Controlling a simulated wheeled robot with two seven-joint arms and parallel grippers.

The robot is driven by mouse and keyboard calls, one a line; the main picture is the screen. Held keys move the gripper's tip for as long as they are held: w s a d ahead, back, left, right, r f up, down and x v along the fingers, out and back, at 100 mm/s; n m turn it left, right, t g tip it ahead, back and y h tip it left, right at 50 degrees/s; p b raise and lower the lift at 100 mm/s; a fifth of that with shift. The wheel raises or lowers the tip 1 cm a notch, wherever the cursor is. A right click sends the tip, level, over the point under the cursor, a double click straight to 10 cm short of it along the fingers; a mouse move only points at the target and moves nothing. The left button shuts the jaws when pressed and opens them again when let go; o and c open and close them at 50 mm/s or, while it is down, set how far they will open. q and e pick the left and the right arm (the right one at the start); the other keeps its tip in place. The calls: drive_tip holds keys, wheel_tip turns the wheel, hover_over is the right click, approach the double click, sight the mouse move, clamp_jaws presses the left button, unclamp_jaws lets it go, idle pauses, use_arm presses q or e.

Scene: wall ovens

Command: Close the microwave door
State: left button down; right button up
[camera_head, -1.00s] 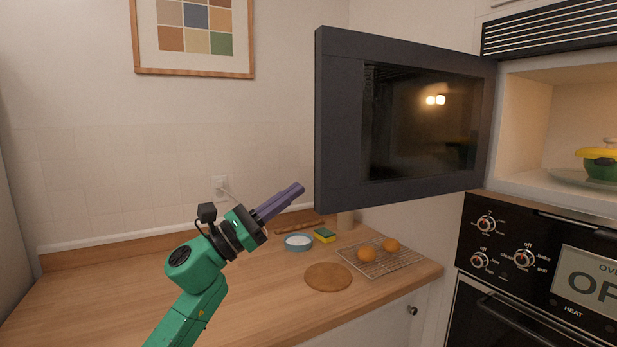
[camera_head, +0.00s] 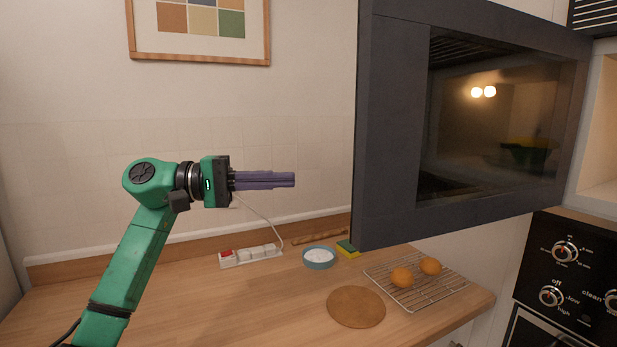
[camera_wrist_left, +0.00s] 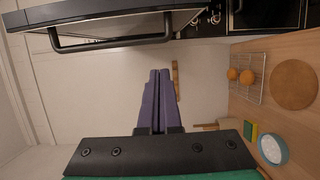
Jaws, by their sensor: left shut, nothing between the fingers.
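The microwave door (camera_head: 392,135), dark grey with a glass window, stands wide open at the right of the head view. Its outer side with a dark bar handle (camera_wrist_left: 110,42) shows along the top of the left wrist view. The lit microwave cavity (camera_head: 602,135) is cut off at the head view's right edge. My left gripper (camera_head: 292,180) has purple fingers, shut and empty. It points right, level, to the left of the door's free edge, with a visible gap in the picture. The fingers also show in the left wrist view (camera_wrist_left: 160,75). My right gripper is not in view.
Below on the wooden counter (camera_head: 230,310) are a power strip (camera_head: 250,256), blue bowl (camera_head: 319,258), sponge (camera_head: 347,249), round board (camera_head: 356,307) and wire rack (camera_head: 435,287) with two orange round items. Oven knobs (camera_head: 565,251) are at the right.

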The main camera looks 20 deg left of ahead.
use_arm(q)
drive_tip(key=d+p, duration=0.5)
drive_tip(key=d, duration=0.6)
drive_tip(key=shift+w+d+r, duration=0.15)
drive_tip(key=shift+w+r, duration=0.05)
drive_tip(key=shift+w, duration=0.1)
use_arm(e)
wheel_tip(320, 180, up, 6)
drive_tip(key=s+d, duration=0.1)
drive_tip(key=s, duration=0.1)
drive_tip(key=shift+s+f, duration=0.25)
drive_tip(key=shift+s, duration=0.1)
